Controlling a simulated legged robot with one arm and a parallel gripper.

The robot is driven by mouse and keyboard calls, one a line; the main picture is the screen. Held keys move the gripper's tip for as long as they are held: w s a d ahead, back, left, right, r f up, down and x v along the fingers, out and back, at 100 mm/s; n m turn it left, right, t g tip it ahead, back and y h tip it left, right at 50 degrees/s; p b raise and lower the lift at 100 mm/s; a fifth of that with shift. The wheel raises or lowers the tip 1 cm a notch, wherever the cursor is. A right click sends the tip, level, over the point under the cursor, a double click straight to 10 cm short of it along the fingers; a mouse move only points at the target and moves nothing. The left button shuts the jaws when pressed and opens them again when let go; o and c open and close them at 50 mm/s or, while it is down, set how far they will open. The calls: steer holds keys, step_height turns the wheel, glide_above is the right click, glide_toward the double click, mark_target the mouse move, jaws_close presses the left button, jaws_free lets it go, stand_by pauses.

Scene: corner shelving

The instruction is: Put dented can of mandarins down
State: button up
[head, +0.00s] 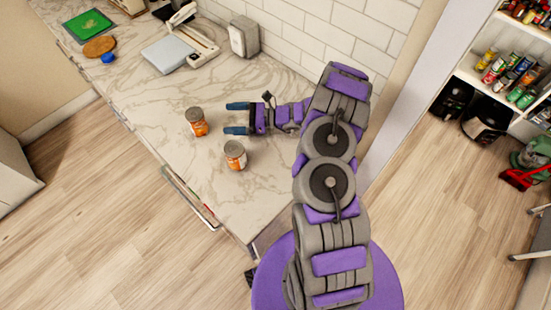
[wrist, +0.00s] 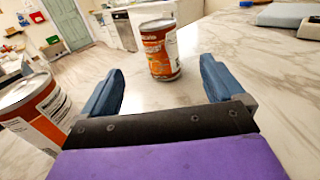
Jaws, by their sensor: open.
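Two orange-labelled cans stand upright on the marble counter (head: 265,195). One can (head: 197,122) is farther from me, just beyond my gripper's fingertips; in the wrist view this can (wrist: 160,50) stands ahead, between and beyond the fingers, apart from them. The other can (head: 235,155) is nearer, beside the gripper; this can (wrist: 38,112) shows at the left edge of the wrist view, partly cut off. I cannot tell for sure which one is dented. My gripper (head: 237,118) is open and empty, low over the counter; its blue fingers also show in the wrist view (wrist: 160,85).
A flat scale-like device (head: 168,54) and a white-grey box (head: 244,37) stand at the back near the tiled wall. A green board (head: 87,25) and a round brown board (head: 100,46) lie at the far left. Counter around the cans is clear. Shelves with cans (head: 515,75) stand right.

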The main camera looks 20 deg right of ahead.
steer(key=s+a+r+n+g+h, duration=0.2)
steer(key=s+a+r+n+g, duration=0.45)
steer(key=s+r, duration=0.3)
steer(key=s+a+r+n+g+h, duration=0.2)
steer(key=s+a+r+n+g, duration=0.35)
steer(key=s+r+n, duration=0.35)
steer(key=s+d+r+n+h, duration=0.2)
steer(key=s+n+h, duration=0.3)
steer(key=s, duration=0.8)
steer(key=s+d+n+t+h, duration=0.2)
steer(key=s+d+t+h, duration=0.1)
steer(key=s+d+h, duration=0.4)
steer(key=s+d, duration=0.3)
steer(key=d, duration=0.1)
steer(key=shift+s+d+r+h, duration=0.25)
steer(key=shift+d+r+h, duration=0.05)
steer(key=shift+d+r, duration=0.1)
steer(key=shift+f, duration=0.1)
steer(key=shift+f, duration=0.1)
